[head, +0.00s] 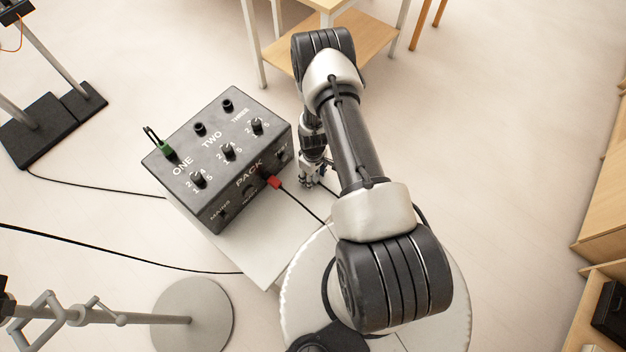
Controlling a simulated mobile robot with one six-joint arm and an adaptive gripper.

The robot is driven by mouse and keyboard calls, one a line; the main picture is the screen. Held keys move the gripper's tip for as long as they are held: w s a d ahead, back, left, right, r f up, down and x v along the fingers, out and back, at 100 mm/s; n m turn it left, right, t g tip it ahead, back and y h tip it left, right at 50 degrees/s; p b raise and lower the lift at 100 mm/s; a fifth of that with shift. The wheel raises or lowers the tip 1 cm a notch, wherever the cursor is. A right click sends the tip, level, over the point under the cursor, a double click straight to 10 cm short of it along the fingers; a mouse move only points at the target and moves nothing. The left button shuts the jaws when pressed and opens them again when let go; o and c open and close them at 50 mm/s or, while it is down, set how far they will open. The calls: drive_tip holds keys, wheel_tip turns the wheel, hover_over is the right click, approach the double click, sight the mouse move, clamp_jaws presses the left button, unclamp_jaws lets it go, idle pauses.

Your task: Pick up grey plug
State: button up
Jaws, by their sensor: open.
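A dark control box (222,190) stands on a pale stand, with knobs and sockets marked ONE, TWO and THREE on top. I cannot make out a grey plug; the area around my gripper is partly hidden by my arm. My gripper (309,183) points down, open, just right of the box's front face and apart from the red plug. A red plug (272,181) sits in the front face with a black cable. A green plug (165,149) stands in socket ONE.
The pale stand top (262,242) has bare room in front of the box. A wooden table (370,40) stands behind, and a round grey base (193,312) lies at lower left. Black cables run across the floor at left. Shelves (603,215) line the right edge.

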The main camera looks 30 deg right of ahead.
drive_tip(key=shift+c, duration=0.4)
drive_tip(key=c, duration=1.1)
